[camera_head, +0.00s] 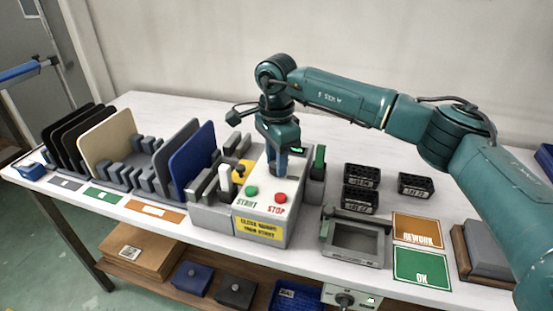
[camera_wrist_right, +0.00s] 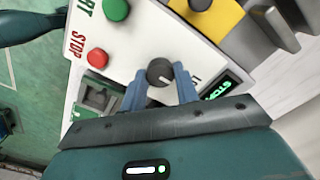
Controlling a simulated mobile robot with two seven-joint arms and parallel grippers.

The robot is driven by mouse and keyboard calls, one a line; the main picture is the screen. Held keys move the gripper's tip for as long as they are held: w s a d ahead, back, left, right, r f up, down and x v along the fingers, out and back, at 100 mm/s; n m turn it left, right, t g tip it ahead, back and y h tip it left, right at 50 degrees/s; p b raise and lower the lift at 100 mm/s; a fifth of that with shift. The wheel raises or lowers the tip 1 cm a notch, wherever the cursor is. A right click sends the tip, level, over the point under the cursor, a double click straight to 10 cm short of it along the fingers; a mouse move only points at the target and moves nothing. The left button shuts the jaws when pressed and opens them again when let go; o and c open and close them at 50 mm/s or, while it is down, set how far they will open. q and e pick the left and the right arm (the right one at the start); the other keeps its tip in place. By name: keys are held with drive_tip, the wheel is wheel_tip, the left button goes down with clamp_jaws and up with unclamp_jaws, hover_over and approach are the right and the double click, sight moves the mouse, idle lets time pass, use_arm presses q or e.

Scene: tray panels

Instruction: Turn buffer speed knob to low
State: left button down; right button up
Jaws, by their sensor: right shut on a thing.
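The white control box (camera_head: 250,212) stands on the table with a green START button (camera_head: 252,191), a red STOP button (camera_head: 280,197) and a yellow label on its front. My right gripper (camera_head: 281,170) points down onto the top of this box, behind the buttons. In the right wrist view its two blue fingers (camera_wrist_right: 159,84) are shut on a round dark knob (camera_wrist_right: 160,72) with a light pointer line. A lit green display (camera_wrist_right: 216,89) sits beside the knob. Print near the knob is partly hidden by a finger. My left gripper is not in view.
A second dark knob (camera_wrist_right: 200,4) sits on a yellow panel nearby. Upright panels, including a blue one (camera_head: 193,158), stand in racks at the left. Black slotted blocks (camera_head: 415,185), a grey frame (camera_head: 355,260) and REWORK and OK cards (camera_head: 422,264) lie at the right.

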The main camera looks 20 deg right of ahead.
drive_tip(key=shift+r, duration=0.1)
drive_tip(key=o, duration=1)
drive_tip(key=shift+c, duration=0.2)
wheel_tip(320, 180, up, 13)
